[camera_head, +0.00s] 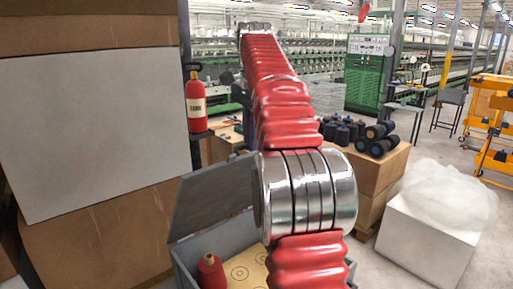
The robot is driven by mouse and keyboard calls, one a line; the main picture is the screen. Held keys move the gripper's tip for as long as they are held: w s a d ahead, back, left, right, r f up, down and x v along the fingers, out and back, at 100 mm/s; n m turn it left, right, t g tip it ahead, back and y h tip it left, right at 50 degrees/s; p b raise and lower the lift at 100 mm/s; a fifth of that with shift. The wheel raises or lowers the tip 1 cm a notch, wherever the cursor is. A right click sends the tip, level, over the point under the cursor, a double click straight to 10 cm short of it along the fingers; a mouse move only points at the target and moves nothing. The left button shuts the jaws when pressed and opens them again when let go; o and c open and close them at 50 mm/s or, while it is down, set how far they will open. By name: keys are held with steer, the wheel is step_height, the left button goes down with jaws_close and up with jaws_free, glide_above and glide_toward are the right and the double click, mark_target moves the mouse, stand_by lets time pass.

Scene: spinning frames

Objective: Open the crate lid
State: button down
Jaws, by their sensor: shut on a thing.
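The grey crate (181,265) stands at the bottom middle, partly hidden behind my red-sleeved arm. Its dark grey lid (213,194) is raised and stands steeply tilted along the crate's far-left rim, so the crate's inside shows. The lid's right end is hidden behind my arm. In the crate are a red cone-shaped spool (211,272) and a tan sheet (243,270) with ring marks. My gripper cannot be made out; my arm fills the middle of the picture and covers what lies behind it.
Large cardboard boxes (100,235) and a white panel (95,130) stand close on the left. A red extinguisher (195,104) is behind the lid. Dark spools (380,139) lie on a carton (378,172) at right, near a white wrapped block (428,235). Floor shows at far right.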

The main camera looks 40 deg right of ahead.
steer(key=shift+w+a, duration=0.1)
steer(key=shift+w, duration=0.8)
steer(key=c, duration=2.2)
jaws_free()
steer(key=shift+w+f, duration=0.1)
steer(key=o, duration=0.4)
steer(key=shift+r, duration=0.2)
steer(key=shift+s, duration=0.3)
